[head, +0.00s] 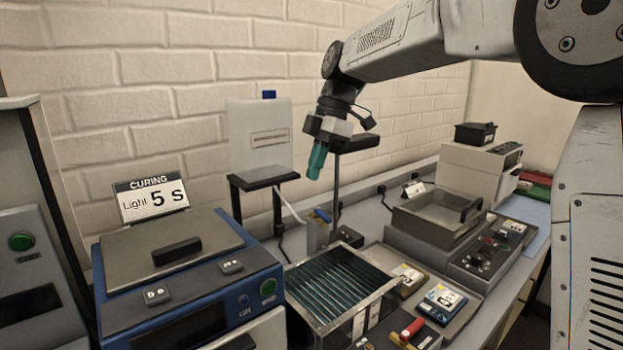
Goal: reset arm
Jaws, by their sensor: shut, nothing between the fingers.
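My gripper (317,160) hangs from my arm in the upper middle of the head view. Its teal fingers are shut with nothing between them and point down. It is in the air above the bench, in front of the brick wall and apart from the things below it. My arm reaches in from the upper right.
Below my gripper stands an open slotted rack (335,285). A white container (260,137) sits on a black stand (262,178).

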